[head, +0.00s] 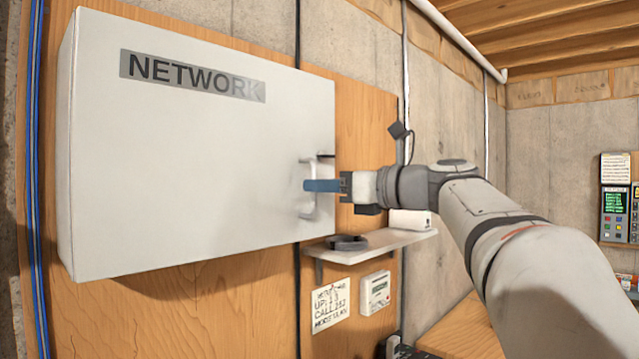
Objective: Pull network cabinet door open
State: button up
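The network cabinet (190,150) is a light grey box on a wooden panel, with a "NETWORK" label at its top. Its door looks shut. A pale vertical bar handle (308,210) is at the right side of the door. My gripper (312,186) reaches in from the right, its blue fingers at the handle and overlapping the handle's upright bar in this view. I cannot tell whether the fingers are closed on the bar or only around or in front of it.
A small shelf (375,243) below and right of the cabinet holds a dark coil (347,242) and a white box (410,220). A handwritten note (331,304) and a thermostat-like device (375,292) hang beneath. Blue cables (36,180) run along the left.

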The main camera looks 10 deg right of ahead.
jog(key=shift+c, duration=0.5)
grip_shut()
